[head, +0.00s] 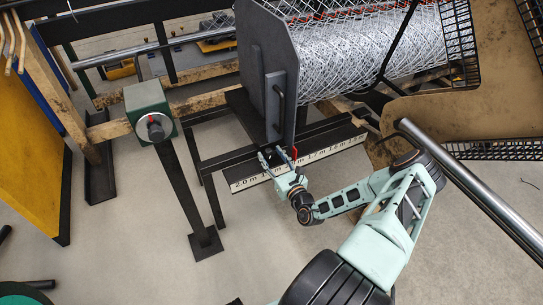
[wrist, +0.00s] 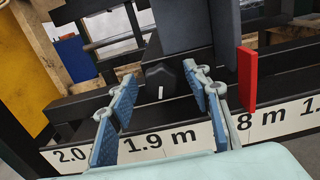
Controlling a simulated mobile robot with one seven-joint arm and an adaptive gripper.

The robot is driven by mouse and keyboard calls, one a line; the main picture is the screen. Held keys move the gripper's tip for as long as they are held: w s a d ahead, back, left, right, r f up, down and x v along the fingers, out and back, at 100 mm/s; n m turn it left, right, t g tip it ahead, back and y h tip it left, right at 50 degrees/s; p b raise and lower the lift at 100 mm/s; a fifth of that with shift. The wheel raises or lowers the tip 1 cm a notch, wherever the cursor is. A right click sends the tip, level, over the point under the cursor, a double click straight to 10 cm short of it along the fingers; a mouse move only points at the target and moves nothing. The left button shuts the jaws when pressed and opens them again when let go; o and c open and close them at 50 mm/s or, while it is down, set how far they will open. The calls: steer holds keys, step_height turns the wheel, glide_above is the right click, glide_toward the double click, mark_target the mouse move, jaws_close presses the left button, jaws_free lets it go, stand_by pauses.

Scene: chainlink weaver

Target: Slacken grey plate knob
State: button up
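The grey plate (head: 262,60) stands upright at the left end of the mesh roll; its lower part shows in the wrist view (wrist: 185,25). A dark knob (wrist: 168,76) with a short white mark sits at the plate's foot, above the scale rail. My gripper (head: 272,157) is at the rail by the plate's foot. In the wrist view my gripper (wrist: 160,82) is open, its blue-padded fingers apart to the left and right of the knob, with no clear contact. In the head view the knob is too small to make out clearly.
A red pointer (wrist: 247,80) stands right of my right finger, close to it. The white scale strip (wrist: 165,140) runs along the rail below. A green box with a knob (head: 149,112) stands on a post to the left. The roll of wire mesh (head: 365,50) lies behind.

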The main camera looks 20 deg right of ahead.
steer(key=c, duration=1.1)
steer(key=shift+o, duration=0.2)
steer(key=shift+r+n+p, duration=0.1)
steer(key=shift+n+p, duration=0.2)
steer(key=shift+p, duration=0.15)
steer(key=shift+r+n+p, duration=0.1)
steer(key=shift+n+p, duration=0.4)
steer(key=shift+p, duration=0.15)
steer(key=n+p, duration=0.2)
steer(key=shift+a+n, duration=0.1)
steer(key=shift+n, duration=0.3)
steer(key=shift+n+p, duration=0.6)
steer(key=shift+n, duration=0.2)
steer(key=shift+f, duration=0.2)
